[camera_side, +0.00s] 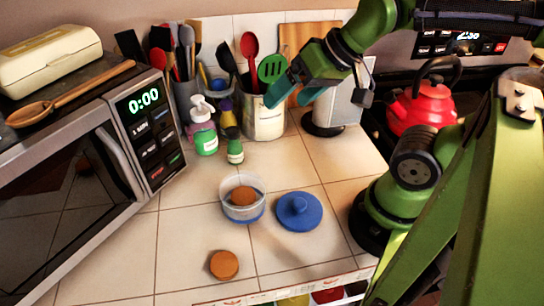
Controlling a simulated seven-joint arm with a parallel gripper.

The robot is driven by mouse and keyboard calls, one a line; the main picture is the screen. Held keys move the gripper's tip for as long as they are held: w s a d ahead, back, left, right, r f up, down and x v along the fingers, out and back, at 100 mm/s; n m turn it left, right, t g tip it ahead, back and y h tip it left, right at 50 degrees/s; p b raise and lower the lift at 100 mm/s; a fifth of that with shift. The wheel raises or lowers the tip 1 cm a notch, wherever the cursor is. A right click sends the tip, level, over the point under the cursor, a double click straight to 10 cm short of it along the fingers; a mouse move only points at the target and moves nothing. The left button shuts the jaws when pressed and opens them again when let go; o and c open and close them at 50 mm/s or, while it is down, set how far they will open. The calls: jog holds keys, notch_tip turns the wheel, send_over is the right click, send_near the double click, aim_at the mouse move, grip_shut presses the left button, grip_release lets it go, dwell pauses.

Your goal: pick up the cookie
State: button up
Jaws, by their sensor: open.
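A round orange-brown cookie (224,265) lies flat on the tiled counter near its front edge. Another brown cookie (243,196) sits inside a clear round container (243,212) with a blue base, farther back. A blue lid (299,211) with a knob lies on the counter just right of the container. My gripper (283,88) has teal fingers and is open and empty. It is high above the back of the counter, in front of the utensil holders, well away from both cookies.
A microwave (150,125) stands at left with a wooden spoon (70,94) on top. Soap and small bottles (204,130) and utensil holders (265,118) line the back. A red kettle (422,105) is on the stove at right. The counter around the front cookie is clear.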

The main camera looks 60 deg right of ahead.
jog(key=shift+a, duration=0.1)
jog(key=n+g+h, duration=0.2)
jog(key=n+g, duration=0.2)
jog(key=g, duration=0.3)
send_over(221, 262)
jog(key=f, duration=1.9)
jog(key=shift+s+a, duration=0.15)
jog(key=shift+a, duration=0.2)
jog(key=shift+d+f, duration=0.2)
jog(key=shift+f, duration=1.1)
jog(key=shift+d+f, duration=0.15)
jog(key=shift+f, duration=1.15)
jog(key=shift+c, duration=0.4)
jog(key=c, duration=1.1)
